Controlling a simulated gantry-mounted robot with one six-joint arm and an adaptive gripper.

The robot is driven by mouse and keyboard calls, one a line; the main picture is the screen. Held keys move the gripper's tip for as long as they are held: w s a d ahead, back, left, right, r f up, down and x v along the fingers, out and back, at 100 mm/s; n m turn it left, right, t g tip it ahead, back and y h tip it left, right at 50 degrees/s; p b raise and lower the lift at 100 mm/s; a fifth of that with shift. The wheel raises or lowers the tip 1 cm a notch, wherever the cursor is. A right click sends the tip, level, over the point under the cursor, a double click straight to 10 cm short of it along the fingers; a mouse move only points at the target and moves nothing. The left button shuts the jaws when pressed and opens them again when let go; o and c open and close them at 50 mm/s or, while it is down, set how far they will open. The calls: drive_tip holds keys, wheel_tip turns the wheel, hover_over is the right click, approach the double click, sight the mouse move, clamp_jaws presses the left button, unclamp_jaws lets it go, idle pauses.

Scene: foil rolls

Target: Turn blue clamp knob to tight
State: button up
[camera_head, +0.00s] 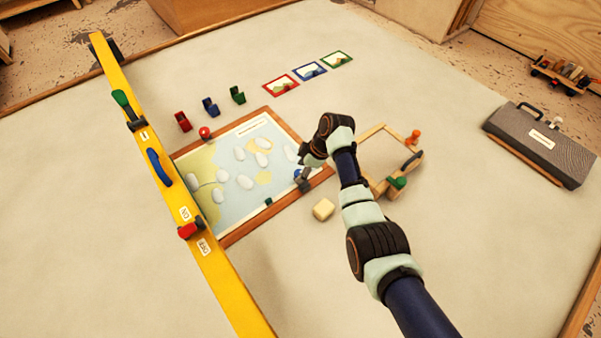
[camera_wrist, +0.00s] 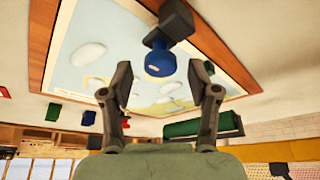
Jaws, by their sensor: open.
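The blue clamp knob (camera_head: 298,174) sits on a dark clamp at the right edge of the framed map board (camera_head: 228,238). In the wrist view the round blue knob (camera_wrist: 160,63) shows below its dark clamp body (camera_wrist: 172,22), centred between my fingers in the picture. My gripper (camera_head: 309,160) is just above and beside the clamp in the head view, and my arm hides part of the area. In the wrist view my gripper (camera_wrist: 162,82) is open, with one finger on each side of the knob's line. I see no clear contact with the knob.
A red knob (camera_head: 204,133) and a green clamp (camera_head: 268,202) are on the board's edges. A cream block (camera_head: 323,209) and a wooden frame (camera_head: 369,133) lie close by. A yellow rail (camera_head: 208,245) runs along the left. A grey toolbox (camera_head: 540,143) stands at right.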

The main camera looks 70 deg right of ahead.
drive_tip(key=shift+w+f, duration=0.2)
drive_tip(key=shift+f, duration=0.25)
drive_tip(key=shift+a, duration=0.1)
drive_tip(key=c, duration=1.1)
drive_tip(key=shift+c, duration=0.2)
